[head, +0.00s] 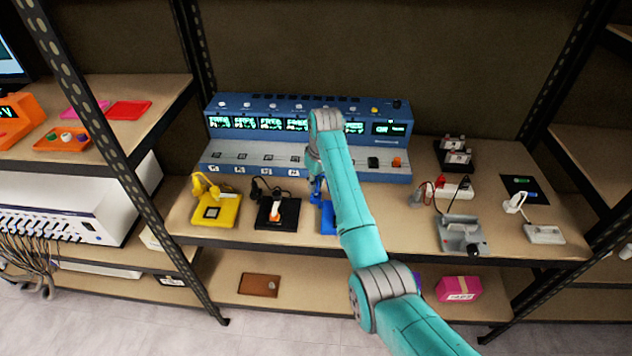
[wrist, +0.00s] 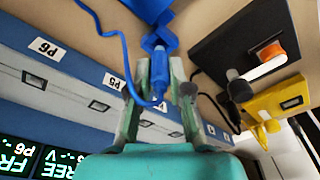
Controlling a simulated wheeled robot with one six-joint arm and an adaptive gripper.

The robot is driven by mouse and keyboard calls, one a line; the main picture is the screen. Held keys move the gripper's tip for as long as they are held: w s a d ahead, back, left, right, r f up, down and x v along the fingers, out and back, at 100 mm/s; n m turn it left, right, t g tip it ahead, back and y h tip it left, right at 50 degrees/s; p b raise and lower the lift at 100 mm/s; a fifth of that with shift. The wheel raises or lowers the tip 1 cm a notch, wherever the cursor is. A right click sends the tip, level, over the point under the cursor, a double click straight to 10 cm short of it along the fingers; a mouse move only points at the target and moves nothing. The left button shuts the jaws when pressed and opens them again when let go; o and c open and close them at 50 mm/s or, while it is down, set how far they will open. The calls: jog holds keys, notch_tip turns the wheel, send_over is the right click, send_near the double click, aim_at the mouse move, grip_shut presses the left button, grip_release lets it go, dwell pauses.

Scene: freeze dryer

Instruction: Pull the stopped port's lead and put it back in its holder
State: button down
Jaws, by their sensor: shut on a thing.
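The blue lead (head: 316,186) is between the fingers of my gripper (head: 314,170), in front of the blue port unit (head: 230,165). In the wrist view my gripper (wrist: 155,95) is shut on the blue lead (wrist: 160,42), and its thin cable loops beside the fingers. The blue holder (head: 327,218) is on the shelf below my gripper, partly hidden by my arm. I cannot tell whether the lead's tip touches anything.
A yellow holder (head: 228,212) and a black holder (head: 290,215), each with its lead, stand left of the blue one. A grey holder (head: 455,228) and a white holder (head: 545,235) stand at the right. My arm hides part of the unit's display row.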

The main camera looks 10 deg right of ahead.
jog(key=shift+f, duration=1.05)
jog(key=c, duration=1)
grip_release()
jog(key=shift+r, duration=0.1)
notch_tip(320, 180, up, 12)
jog(key=s+d, duration=0.1)
jog(key=shift+s+f, duration=0.2)
jog(key=shift+s, duration=0.1)
